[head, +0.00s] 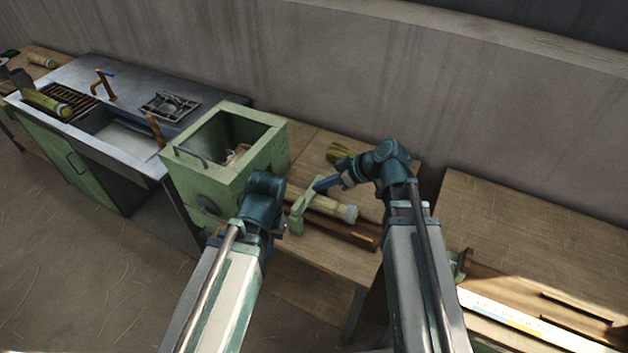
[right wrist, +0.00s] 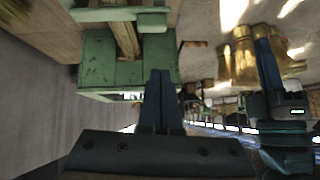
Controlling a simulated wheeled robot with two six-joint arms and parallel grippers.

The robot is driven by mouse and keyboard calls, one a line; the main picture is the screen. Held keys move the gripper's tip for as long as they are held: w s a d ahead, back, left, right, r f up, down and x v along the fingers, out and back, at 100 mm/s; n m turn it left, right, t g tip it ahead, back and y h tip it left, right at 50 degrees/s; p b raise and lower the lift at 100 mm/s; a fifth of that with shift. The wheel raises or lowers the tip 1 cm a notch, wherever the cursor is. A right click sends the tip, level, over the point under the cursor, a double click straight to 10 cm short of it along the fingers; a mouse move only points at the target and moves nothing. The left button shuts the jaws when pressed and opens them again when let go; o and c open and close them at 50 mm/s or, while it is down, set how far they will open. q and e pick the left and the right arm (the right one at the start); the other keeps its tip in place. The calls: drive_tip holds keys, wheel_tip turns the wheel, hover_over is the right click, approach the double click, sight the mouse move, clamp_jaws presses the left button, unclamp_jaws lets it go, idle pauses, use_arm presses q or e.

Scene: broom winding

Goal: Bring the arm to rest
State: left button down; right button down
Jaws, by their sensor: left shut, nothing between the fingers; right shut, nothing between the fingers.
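My right gripper (head: 320,186) reaches in from the right over the wooden bench, its blue fingers pointing left. In the right wrist view its fingers (right wrist: 162,80) are closed together with nothing between them. My left arm's wrist stands in front of the green box in the head view and hides its fingers there. In the right wrist view the left gripper (right wrist: 263,48) shows at the right, its blue fingers together and empty. A pale green bracket (head: 301,212) stands on the bench just below the right fingertips; I cannot tell whether they touch.
A straw bundle (head: 328,206) lies on the wooden bench (head: 345,264), with another (head: 340,152) behind it. A green open-topped box (head: 180,185) stands to the left, beside a metal sink counter (head: 215,97). A second table (head: 535,235) is at the right. A wall runs behind.

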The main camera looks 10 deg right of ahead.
use_arm(q)
drive_tip(key=shift+r, duration=0.25)
use_arm(e)
drive_tip(key=shift+s+d+r, duration=0.1)
drive_tip(key=shift+d+r, duration=0.15)
